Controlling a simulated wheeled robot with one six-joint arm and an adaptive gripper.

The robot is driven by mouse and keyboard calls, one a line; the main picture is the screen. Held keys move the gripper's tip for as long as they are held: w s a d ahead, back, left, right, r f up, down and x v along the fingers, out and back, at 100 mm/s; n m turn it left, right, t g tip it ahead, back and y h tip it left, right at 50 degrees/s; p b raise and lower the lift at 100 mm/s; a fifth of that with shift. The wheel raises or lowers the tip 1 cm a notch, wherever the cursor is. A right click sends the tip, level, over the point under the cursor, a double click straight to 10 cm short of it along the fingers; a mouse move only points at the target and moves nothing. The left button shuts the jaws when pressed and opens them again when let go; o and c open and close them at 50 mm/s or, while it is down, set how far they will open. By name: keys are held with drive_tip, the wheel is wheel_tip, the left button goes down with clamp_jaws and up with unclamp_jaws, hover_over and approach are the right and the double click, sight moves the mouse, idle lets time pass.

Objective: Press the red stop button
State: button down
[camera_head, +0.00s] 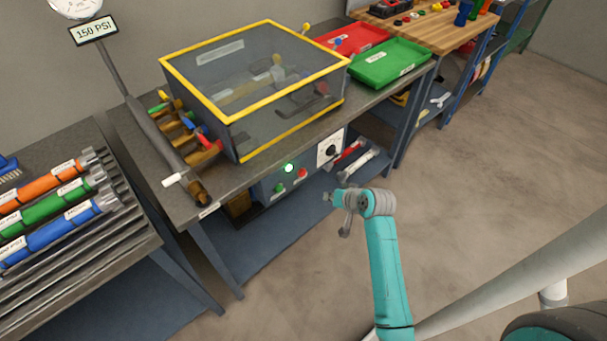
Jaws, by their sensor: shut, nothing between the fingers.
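The red stop button (303,173) is a small red disc on the grey control panel (266,187) under the front edge of the bench. A green button (279,187) sits to its left on the same panel. A lit green lamp (289,168) is above and between them. My gripper (328,197) is in front of the bench, to the right of and lower than the red button in the picture. It is shut and small in this view. It appears apart from the panel, and the red button is not hidden by it.
A white plate with a black rotary knob (330,151) is right of the button. A yellow-framed clear enclosure (240,90) stands on the bench (225,180). A rack with coloured cylinders (55,205) is at left. Open floor (480,150) lies at right.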

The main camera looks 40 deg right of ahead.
drive_tip(key=w, duration=0.8)
drive_tip(key=shift+w+a, duration=0.15)
drive_tip(key=shift+w, duration=0.2)
idle(1.3)
drive_tip(key=shift+w, duration=0.4)
drive_tip(key=shift+w, duration=0.5)
idle(0.7)
drive_tip(key=shift+s, duration=0.95)
drive_tip(key=shift+s, duration=0.1)
drive_tip(key=s, duration=0.4)
drive_tip(key=shift+s, duration=0.4)
